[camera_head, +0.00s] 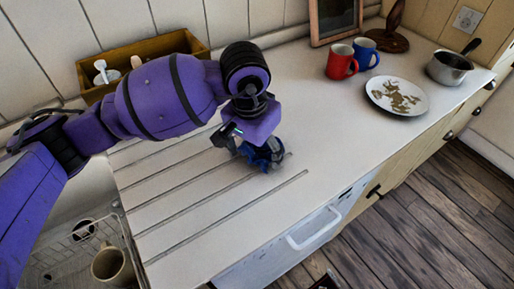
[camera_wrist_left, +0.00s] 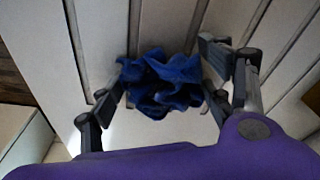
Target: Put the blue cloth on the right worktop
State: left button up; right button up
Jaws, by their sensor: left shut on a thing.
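The blue cloth (camera_wrist_left: 163,84) is a crumpled bundle between the two fingers of my left gripper (camera_wrist_left: 160,92) in the left wrist view. In the head view the cloth (camera_head: 262,153) shows under my left gripper (camera_head: 255,150), at the right part of the grooved drainer on the white worktop (camera_head: 330,115). My left gripper is shut on the cloth. I cannot tell whether the cloth touches the surface. My right gripper is not in view.
A red mug (camera_head: 340,62), a blue mug (camera_head: 365,53), a patterned plate (camera_head: 397,96) and a saucepan (camera_head: 449,67) stand at the right. A wooden box (camera_head: 150,52) is at the back left. A wire rack with a mug (camera_head: 112,265) is front left. The worktop's middle is clear.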

pick_arm(q)
jog(key=shift+f, duration=0.2)
jog(key=o, duration=1.2)
jog(key=shift+o, duration=0.2)
jog(key=shift+r, duration=0.1)
notch_tip(320, 180, up, 12)
jog(key=s+a, duration=0.1)
jog(key=shift+s, duration=0.25)
jog(key=shift+r, duration=0.1)
